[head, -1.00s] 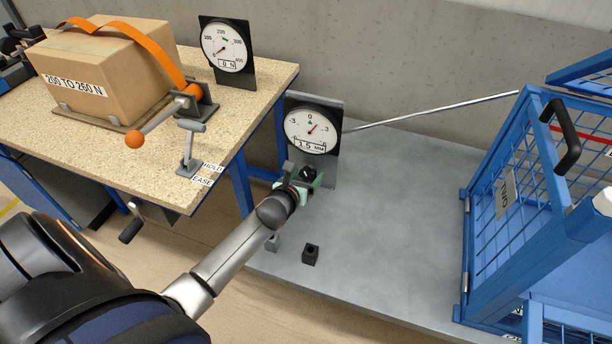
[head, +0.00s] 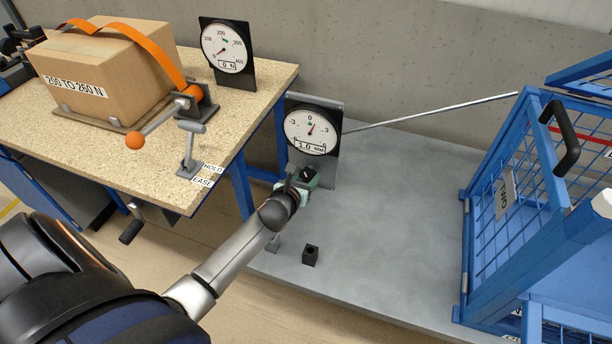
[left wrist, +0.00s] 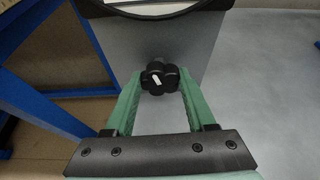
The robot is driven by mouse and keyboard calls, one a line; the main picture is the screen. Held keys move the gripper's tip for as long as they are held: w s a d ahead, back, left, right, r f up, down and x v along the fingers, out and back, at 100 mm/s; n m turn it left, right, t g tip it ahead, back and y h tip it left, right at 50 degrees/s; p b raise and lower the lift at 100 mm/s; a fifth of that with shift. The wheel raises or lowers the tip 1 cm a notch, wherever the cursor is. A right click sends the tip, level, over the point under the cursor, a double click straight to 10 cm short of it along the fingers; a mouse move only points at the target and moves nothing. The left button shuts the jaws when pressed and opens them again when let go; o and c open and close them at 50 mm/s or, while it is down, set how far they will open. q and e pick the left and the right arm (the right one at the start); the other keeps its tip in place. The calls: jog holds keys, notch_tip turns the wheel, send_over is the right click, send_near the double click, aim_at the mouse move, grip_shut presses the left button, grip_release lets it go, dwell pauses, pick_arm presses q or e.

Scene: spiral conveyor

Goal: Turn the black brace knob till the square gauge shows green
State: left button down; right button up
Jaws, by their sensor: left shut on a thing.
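The square gauge (head: 312,129) stands upright on a grey plate, with a white dial and a readout that seems to say 1.0 MM. Its needle points a little right of the 0, near a small green mark at the top. My left gripper (head: 306,178) is just below the gauge, shut on the black brace knob. In the left wrist view the black knob (left wrist: 160,77), lobed with a white mark, sits between the green fingertips. In the head view the gripper partly hides the knob. My right gripper is not in view.
A thin rod (head: 430,112) runs from the gauge to a blue cage (head: 545,200) at right. The workbench (head: 240,130) at left holds a strapped box (head: 105,70) and a round force gauge (head: 227,48). A small black block (head: 311,256) sits on the grey platform (head: 400,240).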

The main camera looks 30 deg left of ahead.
pick_arm(q)
jog(key=shift+d+m+y+p, duration=0.15)
jog(key=shift+m+y+p, duration=0.35)
jog(key=shift+m, duration=0.1)
jog(key=shift+d+m+g+y, duration=0.1)
jog(key=shift+m+g+y, duration=0.35)
jog(key=shift+m, duration=0.25)
jog(key=shift+f+m+y, duration=0.1)
jog(key=shift+m+y, duration=0.35)
jog(key=shift+m, duration=0.25)
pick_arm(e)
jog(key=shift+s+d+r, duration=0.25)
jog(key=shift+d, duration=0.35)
pick_arm(q)
jog(key=shift+m, duration=0.3)
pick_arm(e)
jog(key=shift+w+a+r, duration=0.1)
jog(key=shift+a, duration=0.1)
pick_arm(q)
jog(key=shift+c, duration=1.2)
grip_release()
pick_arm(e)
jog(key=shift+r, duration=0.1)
